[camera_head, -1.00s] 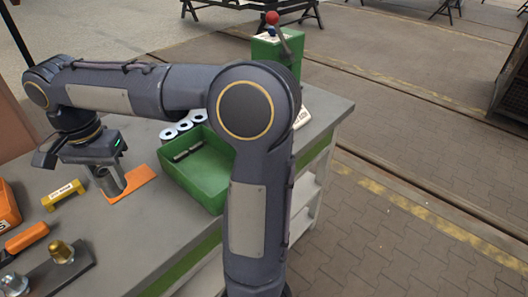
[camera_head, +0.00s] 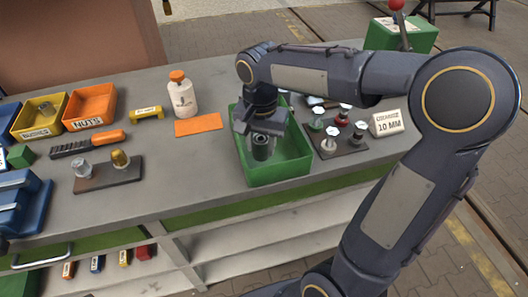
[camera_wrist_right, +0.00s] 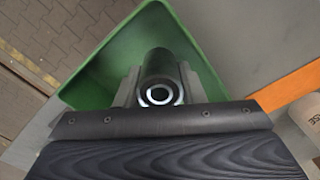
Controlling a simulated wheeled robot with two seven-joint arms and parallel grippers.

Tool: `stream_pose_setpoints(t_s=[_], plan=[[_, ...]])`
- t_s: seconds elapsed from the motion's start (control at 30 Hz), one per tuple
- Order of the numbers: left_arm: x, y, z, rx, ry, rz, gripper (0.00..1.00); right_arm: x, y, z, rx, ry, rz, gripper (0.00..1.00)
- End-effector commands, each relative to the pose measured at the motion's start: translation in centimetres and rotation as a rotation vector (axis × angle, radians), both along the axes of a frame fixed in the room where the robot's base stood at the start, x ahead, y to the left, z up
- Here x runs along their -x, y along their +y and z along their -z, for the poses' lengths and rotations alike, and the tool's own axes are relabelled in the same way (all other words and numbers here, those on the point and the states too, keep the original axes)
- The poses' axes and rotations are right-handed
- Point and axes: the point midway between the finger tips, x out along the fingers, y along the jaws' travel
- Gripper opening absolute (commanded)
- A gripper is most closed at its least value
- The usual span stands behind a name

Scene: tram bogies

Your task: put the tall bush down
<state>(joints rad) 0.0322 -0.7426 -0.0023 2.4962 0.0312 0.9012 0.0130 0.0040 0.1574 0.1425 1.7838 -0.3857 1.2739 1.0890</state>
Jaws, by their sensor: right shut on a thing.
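The tall bush (camera_head: 262,150) is a dark grey metal cylinder. My right gripper (camera_head: 261,138) is shut on it and points down, with the bush upright below the jaws. Bush and gripper are over the green tray (camera_head: 242,163), inside its outline; I cannot tell whether the bush touches the tray floor. In the right wrist view the bush (camera_wrist_right: 159,68) shows its ring-shaped end between the fingers, with the green tray (camera_wrist_right: 108,70) around it. My left gripper is not in view.
An orange mat (camera_head: 198,125) lies bare left of the tray, with a white bottle (camera_head: 182,95) behind it.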

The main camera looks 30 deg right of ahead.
Motion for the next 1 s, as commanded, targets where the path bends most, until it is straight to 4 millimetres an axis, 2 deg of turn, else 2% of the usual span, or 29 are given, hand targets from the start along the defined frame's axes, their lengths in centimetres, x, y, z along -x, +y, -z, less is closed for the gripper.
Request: stream_pose_setpoints(t_s=[0.1,0.23,0.63,0.67,0.7,0.73,1.0], plan=[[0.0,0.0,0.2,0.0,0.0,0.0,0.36,0.1,0.0,1.8,0.0,0.004,0.001,0.04],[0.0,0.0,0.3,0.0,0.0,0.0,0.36,0.1,0.0,3.3,0.001,0.002,0.001,0.04],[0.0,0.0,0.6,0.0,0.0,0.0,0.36,0.0,0.0,3.8,0.0,0.0,0.001,0.04],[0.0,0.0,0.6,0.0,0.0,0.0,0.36,0.0,0.0,3.9,0.0,0.0,0.001,0.37],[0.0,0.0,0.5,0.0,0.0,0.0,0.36,0.0,0.0,3.8,0.0,0.0,0.001,0.42],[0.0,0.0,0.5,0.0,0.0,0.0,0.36,0.0,0.0,3.8,-0.001,0.001,0.001,0.45],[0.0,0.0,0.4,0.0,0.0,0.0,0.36,0.0,0.0,3.6,-0.001,0.001,0.001,0.45]])
